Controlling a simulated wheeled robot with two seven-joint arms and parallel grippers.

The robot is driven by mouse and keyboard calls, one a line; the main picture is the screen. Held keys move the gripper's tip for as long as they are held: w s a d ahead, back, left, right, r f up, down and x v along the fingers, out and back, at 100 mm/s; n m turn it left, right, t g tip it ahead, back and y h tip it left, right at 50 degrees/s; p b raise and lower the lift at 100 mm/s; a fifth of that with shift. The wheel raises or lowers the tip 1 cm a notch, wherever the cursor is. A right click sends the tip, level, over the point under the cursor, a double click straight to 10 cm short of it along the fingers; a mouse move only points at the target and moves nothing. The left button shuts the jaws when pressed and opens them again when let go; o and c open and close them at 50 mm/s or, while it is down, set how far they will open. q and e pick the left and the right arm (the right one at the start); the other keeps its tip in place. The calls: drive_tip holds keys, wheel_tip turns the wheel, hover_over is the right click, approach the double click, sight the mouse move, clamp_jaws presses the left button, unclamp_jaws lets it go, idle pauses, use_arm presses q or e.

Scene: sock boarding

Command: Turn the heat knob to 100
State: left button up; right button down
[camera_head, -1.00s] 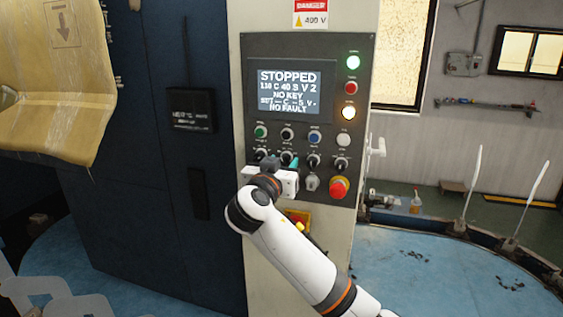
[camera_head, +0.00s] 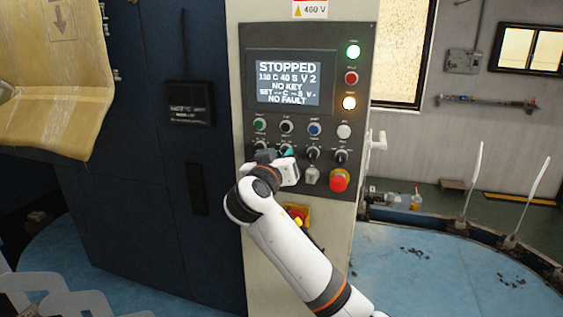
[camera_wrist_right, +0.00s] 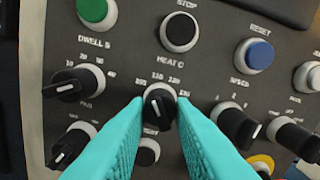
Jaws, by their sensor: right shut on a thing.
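The heat knob (camera_wrist_right: 158,105), black with a white pointer line, sits under the "HEAT C" label on the dark control panel (camera_head: 361,69). In the right wrist view the teal fingertips of my right gripper (camera_wrist_right: 158,112) are on either side of it, and the gripper is shut on it. In the head view my right gripper (camera_head: 286,154) reaches the lower knob row and largely hides this knob. The screen (camera_head: 288,83) reads STOPPED, 110 C 40 S V 2, NO KEY, NO FAULT. The scale numbers are too blurred to read surely. My left gripper is out of view.
The dwell knob (camera_wrist_right: 75,84) and speed knob (camera_wrist_right: 236,126) flank the heat knob closely. Green, black and blue buttons (camera_wrist_right: 254,55) sit above. A red emergency stop (camera_head: 339,180) is at lower right, and a yellow-red switch (camera_head: 297,214) lies below.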

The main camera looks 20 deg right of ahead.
drive_tip(key=shift+r+n, duration=0.1)
drive_tip(key=shift+n, duration=2.3)
drive_tip(key=c, duration=1.3)
unclamp_jaws()
drive_tip(key=shift+a, duration=0.1)
drive_tip(key=shift+o, duration=0.2)
drive_tip(key=shift+s, duration=0.1)
